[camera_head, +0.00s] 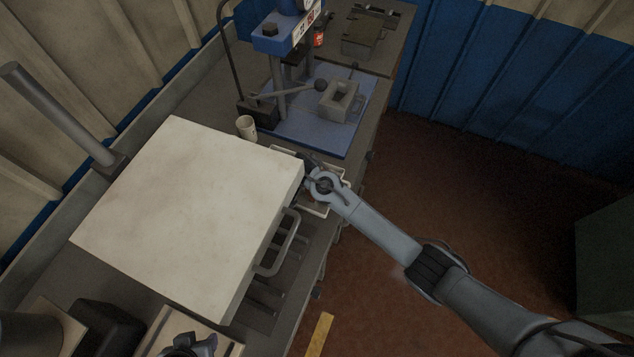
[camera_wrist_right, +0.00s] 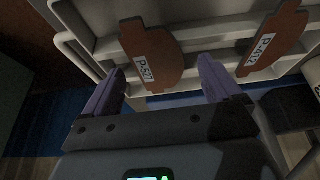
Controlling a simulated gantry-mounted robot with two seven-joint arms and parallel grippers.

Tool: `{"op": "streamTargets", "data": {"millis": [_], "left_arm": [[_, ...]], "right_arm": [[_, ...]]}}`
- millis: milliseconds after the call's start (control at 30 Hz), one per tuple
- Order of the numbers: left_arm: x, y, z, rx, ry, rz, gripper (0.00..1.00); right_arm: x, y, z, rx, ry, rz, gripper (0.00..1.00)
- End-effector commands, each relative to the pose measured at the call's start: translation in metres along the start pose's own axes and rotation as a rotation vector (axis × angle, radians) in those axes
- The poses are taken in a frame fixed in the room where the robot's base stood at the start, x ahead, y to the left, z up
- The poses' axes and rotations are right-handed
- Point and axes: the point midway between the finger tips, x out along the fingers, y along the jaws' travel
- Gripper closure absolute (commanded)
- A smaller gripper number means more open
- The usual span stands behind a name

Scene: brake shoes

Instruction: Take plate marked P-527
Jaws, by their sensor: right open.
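The brown plate marked P-527 (camera_wrist_right: 152,55) hangs or stands in a pale slotted tray in the right wrist view, its label facing the camera. My right gripper (camera_wrist_right: 162,75) is open and empty, one finger on each side of the plate's lower end; I cannot tell whether they touch it. A second brown plate marked P-412 (camera_wrist_right: 272,45) sits to the right in the same tray. In the head view the right arm reaches to the pale tray (camera_head: 318,208), where the plates are mostly hidden by the wrist and the white box.
A large white box (camera_head: 190,215) with a grey handle (camera_head: 284,245) stands left of the tray. A white cup (camera_head: 246,127) and a blue press base (camera_head: 320,125) are behind it. A tall grey bar (camera_head: 60,115) rises at left. Open floor lies to the right.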

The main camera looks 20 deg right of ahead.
Motion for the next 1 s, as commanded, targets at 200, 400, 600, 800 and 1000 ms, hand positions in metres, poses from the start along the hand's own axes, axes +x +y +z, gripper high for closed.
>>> {"op": "streamTargets", "data": {"millis": [200,400,600,800,1000], "left_arm": [[0.000,0.002,-0.001,-0.008,0.001,0.006,0.57],[0.000,0.002,0.000,-0.007,0.001,0.006,0.57],[0.000,0.001,0.000,-0.003,0.000,0.003,0.57],[0.000,-0.001,0.001,0.003,-0.001,-0.002,0.57],[-0.001,-0.001,0.001,0.005,-0.002,-0.004,0.57]], "right_arm": [[0.000,0.000,0.000,0.000,0.000,0.000,0.30],[0.000,0.000,0.000,0.000,0.000,0.000,0.61],[-0.001,0.000,0.000,0.000,0.001,-0.001,0.80],[-0.002,-0.001,-0.001,0.001,0.001,-0.001,0.80],[-0.011,-0.001,-0.005,0.000,0.002,-0.004,0.80]]}}
